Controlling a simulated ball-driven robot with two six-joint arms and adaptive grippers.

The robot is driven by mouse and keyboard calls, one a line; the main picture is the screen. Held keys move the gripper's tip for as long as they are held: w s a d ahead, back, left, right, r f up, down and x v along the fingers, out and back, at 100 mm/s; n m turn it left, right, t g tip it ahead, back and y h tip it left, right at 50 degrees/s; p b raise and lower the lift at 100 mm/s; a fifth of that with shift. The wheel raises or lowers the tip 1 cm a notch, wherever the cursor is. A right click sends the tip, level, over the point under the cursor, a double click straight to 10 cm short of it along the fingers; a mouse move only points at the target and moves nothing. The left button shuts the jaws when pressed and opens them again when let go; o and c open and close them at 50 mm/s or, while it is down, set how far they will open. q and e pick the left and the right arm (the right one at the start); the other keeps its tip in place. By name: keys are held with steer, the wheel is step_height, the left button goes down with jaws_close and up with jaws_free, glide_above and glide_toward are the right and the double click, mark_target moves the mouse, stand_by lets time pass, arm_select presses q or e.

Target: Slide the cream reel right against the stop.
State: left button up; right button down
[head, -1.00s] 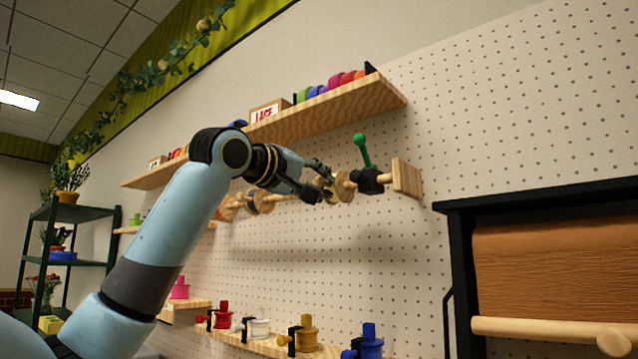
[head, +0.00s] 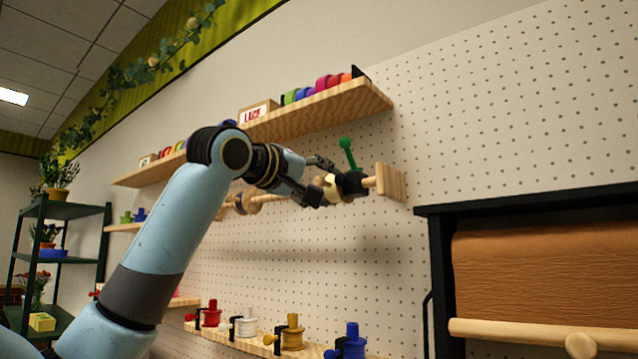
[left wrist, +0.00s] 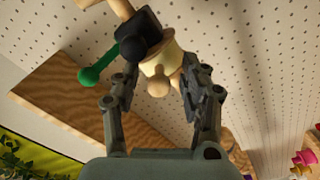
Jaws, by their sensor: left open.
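The cream reel (head: 332,187) sits on a wooden dowel that runs along the pegboard wall. It also shows in the left wrist view (left wrist: 158,58). The stop, a black block (head: 352,184) with a green lever, is on the dowel just right of the reel; it shows too in the left wrist view (left wrist: 139,36). I see no clear gap between reel and stop. My left gripper (head: 325,180) is open at the reel. In the left wrist view its fingers (left wrist: 160,88) are apart, with the reel at their tips; contact is unclear. My right gripper is out of view.
A wooden end block (head: 390,182) caps the dowel right of the stop. Another reel (head: 246,203) is farther left on the dowel. A shelf (head: 330,108) with ribbon rolls is above. A black-framed paper roll (head: 540,275) is at the right.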

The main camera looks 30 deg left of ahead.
arm_select(q)
steer(key=s, duration=0.6)
steer(key=shift+s+a, duration=0.2)
steer(key=shift+a, duration=0.15)
steer(key=shift+s+d, duration=0.1)
steer(key=shift+s, duration=0.45)
